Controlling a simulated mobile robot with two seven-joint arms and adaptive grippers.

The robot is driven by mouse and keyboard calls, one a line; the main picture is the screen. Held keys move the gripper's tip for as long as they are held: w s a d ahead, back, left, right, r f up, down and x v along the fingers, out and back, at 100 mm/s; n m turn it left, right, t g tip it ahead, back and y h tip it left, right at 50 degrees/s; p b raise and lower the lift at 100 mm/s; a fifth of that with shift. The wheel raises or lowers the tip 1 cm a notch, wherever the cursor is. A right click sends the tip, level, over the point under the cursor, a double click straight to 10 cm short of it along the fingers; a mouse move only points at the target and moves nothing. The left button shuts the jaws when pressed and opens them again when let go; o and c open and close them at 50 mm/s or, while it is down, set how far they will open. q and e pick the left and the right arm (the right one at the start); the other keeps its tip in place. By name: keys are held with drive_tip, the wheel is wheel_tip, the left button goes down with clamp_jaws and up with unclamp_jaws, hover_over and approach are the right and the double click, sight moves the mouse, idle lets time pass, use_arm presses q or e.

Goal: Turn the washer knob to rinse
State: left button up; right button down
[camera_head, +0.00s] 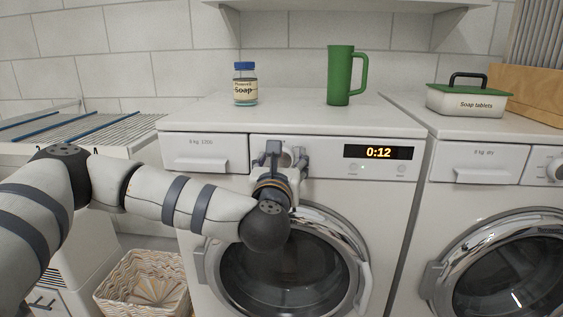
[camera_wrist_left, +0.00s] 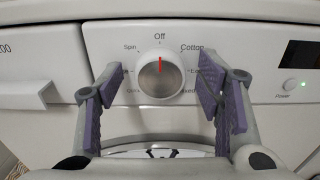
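The washer (camera_head: 385,210) is white, with a round door below its control panel. Its knob (camera_wrist_left: 161,76) is a silver dial on a white collar, with a red mark pointing straight up at Off. Labels around it read Spin, Off and Cotton; the lower ones are partly hidden by my fingers, and I cannot read Rinse. My left gripper (camera_wrist_left: 162,92) is open, one purple-padded finger on each side of the knob, apart from it. In the head view the left gripper (camera_head: 286,160) is in front of the panel, partly covering the knob (camera_head: 289,157). My right gripper is not in view.
The washer display (camera_head: 381,153) reads 0:12. A soap jar (camera_head: 245,88) and a green pitcher (camera_head: 340,78) stand on the washer top. A second machine (camera_head: 480,205) stands at right with a soap tablets box (camera_head: 466,102). A wicker basket (camera_head: 143,285) is at lower left.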

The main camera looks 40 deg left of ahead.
use_arm(q)
drive_tip(key=c, duration=1)
drive_tip(key=shift+o, duration=0.2)
